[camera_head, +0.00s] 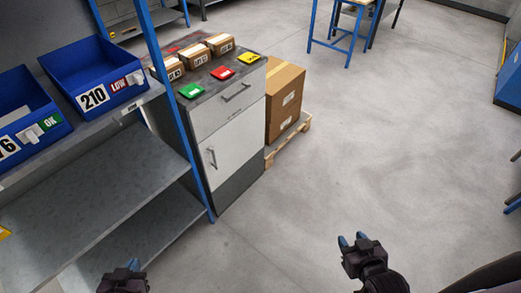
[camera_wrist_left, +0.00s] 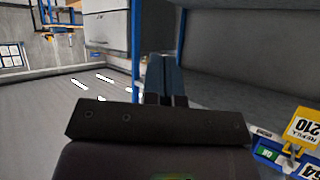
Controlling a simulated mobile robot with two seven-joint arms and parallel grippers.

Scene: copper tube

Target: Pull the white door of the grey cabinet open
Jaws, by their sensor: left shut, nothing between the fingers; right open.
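The grey cabinet (camera_head: 182,135) stands beyond the blue-posted shelf in the head view. Its white door (camera_head: 233,143) is below a drawer and looks shut, with a dark upright bar handle (camera_head: 212,157) near its left edge. My left gripper (camera_head: 131,265) is low at the bottom left, shut and empty, apart from the cabinet. In the left wrist view its blue fingers (camera_wrist_left: 166,78) are together. My right gripper (camera_head: 352,240) is open and empty over the floor, to the right of the cabinet and apart from it.
The shelf (camera_head: 110,190) with blue bins (camera_head: 92,75) stands left of the cabinet, its blue post close to the cabinet's front left corner. Small boxes and coloured cards lie on the cabinet top. A carton (camera_head: 286,100) on a pallet (camera_head: 289,140) stands behind.

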